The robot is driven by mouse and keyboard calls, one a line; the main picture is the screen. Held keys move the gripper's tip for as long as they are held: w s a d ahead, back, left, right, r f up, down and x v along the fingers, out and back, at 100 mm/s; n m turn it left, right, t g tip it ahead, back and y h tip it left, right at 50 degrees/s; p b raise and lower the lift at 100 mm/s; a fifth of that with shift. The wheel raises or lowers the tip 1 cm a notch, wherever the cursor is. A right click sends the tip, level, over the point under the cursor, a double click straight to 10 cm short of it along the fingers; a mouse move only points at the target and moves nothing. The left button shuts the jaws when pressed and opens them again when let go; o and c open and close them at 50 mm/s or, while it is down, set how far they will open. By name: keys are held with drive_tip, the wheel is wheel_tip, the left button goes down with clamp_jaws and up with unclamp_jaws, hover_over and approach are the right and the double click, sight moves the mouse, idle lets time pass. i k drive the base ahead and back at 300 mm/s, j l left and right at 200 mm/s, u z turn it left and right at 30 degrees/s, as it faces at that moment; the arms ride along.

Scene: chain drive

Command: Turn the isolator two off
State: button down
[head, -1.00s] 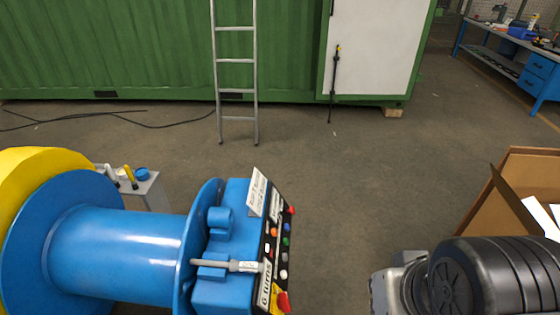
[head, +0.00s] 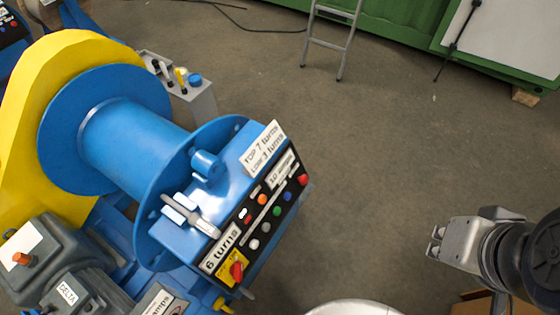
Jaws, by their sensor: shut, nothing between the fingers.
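A red rotary knob on a yellow plate (head: 236,271) sits at the lower end of a black control panel (head: 262,226) on a blue winch. It looks like an isolator switch, but I can read no number on it, and its exact setting is too small to tell. My gripper (head: 435,243) is at the right, shut and empty, pointing left. It is well apart from the panel, with open floor showing between them.
The panel carries several coloured buttons and a "6 turns" label. The blue drum (head: 130,145) and yellow guard (head: 25,130) fill the left. A grey box with an orange knob (head: 22,258) is at lower left. A pale round object (head: 352,308) is at the bottom edge.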

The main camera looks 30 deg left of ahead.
sight(236, 271)
drive_tip(key=l+u, duration=0.15)
drive_tip(key=u, duration=2.1)
drive_tip(key=k+j+z, duration=0.1)
drive_tip(key=j+z, duration=0.3)
drive_tip(key=k+j+z, duration=0.15)
drive_tip(key=z, duration=0.25)
drive_tip(key=k+j+z, duration=0.2)
drive_tip(key=z, duration=0.2)
